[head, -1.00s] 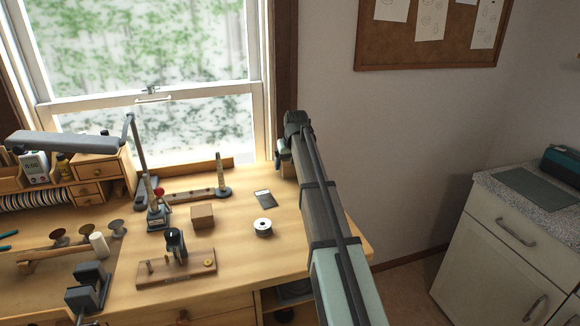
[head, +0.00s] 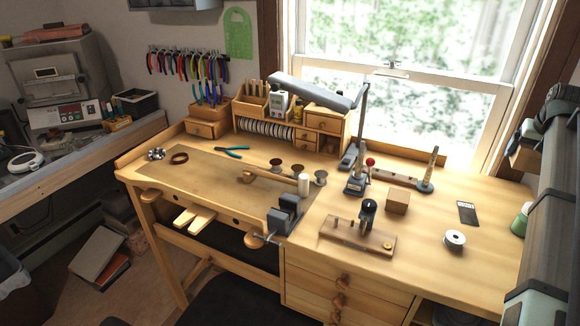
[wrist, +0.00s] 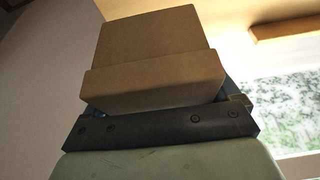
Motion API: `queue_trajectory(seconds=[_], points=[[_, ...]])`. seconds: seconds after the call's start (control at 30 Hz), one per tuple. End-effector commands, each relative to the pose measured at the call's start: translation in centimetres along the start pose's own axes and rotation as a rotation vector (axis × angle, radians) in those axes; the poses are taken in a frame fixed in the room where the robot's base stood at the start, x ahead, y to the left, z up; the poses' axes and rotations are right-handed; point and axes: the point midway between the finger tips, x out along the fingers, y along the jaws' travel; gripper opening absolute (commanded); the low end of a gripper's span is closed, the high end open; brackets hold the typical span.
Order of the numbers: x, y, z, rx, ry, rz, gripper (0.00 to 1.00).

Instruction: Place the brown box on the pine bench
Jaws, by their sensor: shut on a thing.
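A brown box (wrist: 155,55) fills the middle of the wrist view, with a stepped front face. My gripper (wrist: 160,105) is shut on it, and the box hides most of the fingers. In the head view my arm rises along the right edge, and a small part of the brown box (head: 524,157) shows at its end, mostly hidden by the arm. The pine bench (head: 430,230) spans the head view, light in colour. My arm is at its right end. A small brown cube (head: 397,200) also stands on the bench, apart from my gripper.
A clamp fixture on a board (head: 358,237), a tape roll (head: 454,239), a dark card (head: 467,213) and a small vise (head: 286,214) occupy the bench's right half. A desk lamp (head: 312,90) reaches over the back. Bare wood lies around the roll and card.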

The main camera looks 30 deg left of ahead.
Motion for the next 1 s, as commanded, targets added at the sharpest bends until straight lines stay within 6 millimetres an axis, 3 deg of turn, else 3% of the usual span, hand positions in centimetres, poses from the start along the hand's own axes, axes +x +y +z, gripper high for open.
queue_trajectory(seconds=[0.3,0.5,0.77,1.0], points=[[-10.7,0.0,-4.9,0.000,0.006,0.000,0.51],[-16.4,0.0,-7.2,0.000,0.004,0.000,0.51],[-21.3,0.0,-9.1,0.000,0.003,0.000,0.51],[-21.0,-4.6,-9.6,-0.074,-0.002,-0.031,0.51]])
